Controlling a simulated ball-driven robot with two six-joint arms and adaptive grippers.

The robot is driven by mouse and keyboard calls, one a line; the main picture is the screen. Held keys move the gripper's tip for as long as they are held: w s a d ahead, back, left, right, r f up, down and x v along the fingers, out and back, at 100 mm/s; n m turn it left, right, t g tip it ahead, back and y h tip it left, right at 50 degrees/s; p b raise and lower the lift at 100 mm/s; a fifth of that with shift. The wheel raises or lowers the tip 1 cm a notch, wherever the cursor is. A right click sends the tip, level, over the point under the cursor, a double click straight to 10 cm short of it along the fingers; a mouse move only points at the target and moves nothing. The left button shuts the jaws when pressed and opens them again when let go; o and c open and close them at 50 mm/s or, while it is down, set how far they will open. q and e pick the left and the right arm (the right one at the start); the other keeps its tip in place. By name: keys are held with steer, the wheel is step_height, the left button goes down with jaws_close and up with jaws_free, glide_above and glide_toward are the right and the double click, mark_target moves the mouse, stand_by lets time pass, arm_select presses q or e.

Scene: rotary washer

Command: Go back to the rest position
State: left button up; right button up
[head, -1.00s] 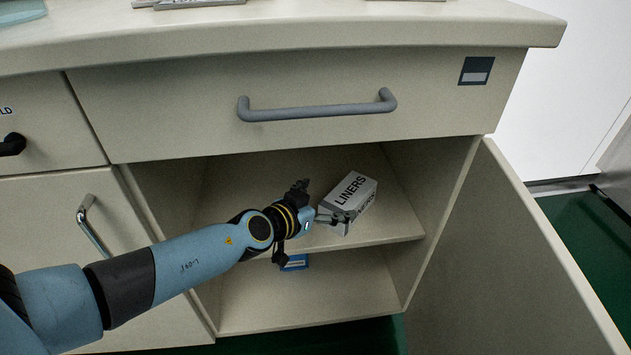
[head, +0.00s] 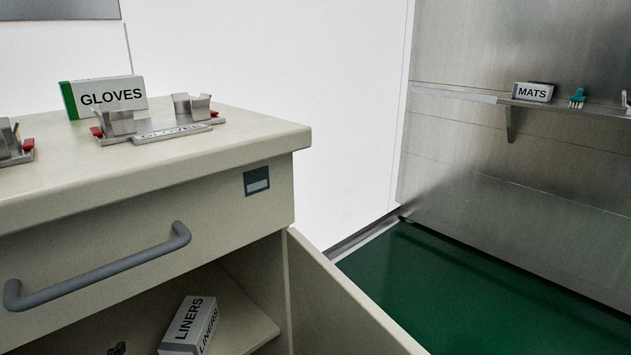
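The white LINERS box (head: 190,322) lies on the upper shelf inside the open cabinet, low in the head view. A small dark tip of my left gripper (head: 117,348) shows at the bottom edge, to the left of the box, with a visible gap between them. The rest of that gripper and its arm is outside the picture, so its opening cannot be judged. My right gripper is not in view.
The open cabinet door (head: 335,305) juts out toward the lower right. A drawer handle (head: 100,268) sticks out above the shelf. The counter holds a GLOVES box (head: 103,96) and metal holders. A MATS box (head: 533,92) stands on a wall shelf. The green floor (head: 480,290) looks clear.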

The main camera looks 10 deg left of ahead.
arm_select(q)
steer(key=s+f+g+p, duration=0.1)
steer(key=s+f+g, duration=0.3)
steer(key=s, duration=1)
steer(key=s+d+f+g+p, duration=0.1)
steer(key=s+f+g, duration=0.3)
steer(key=s+f, duration=0.7)
steer(key=s+d+f+m+g+p, duration=0.1)
steer(key=s+f+g, duration=0.4)
steer(key=s, duration=1.4)
steer(key=shift+d+f+y+p, duration=0.25)
steer(key=shift+f+p, duration=0.4)
steer(key=shift+f, duration=1.05)
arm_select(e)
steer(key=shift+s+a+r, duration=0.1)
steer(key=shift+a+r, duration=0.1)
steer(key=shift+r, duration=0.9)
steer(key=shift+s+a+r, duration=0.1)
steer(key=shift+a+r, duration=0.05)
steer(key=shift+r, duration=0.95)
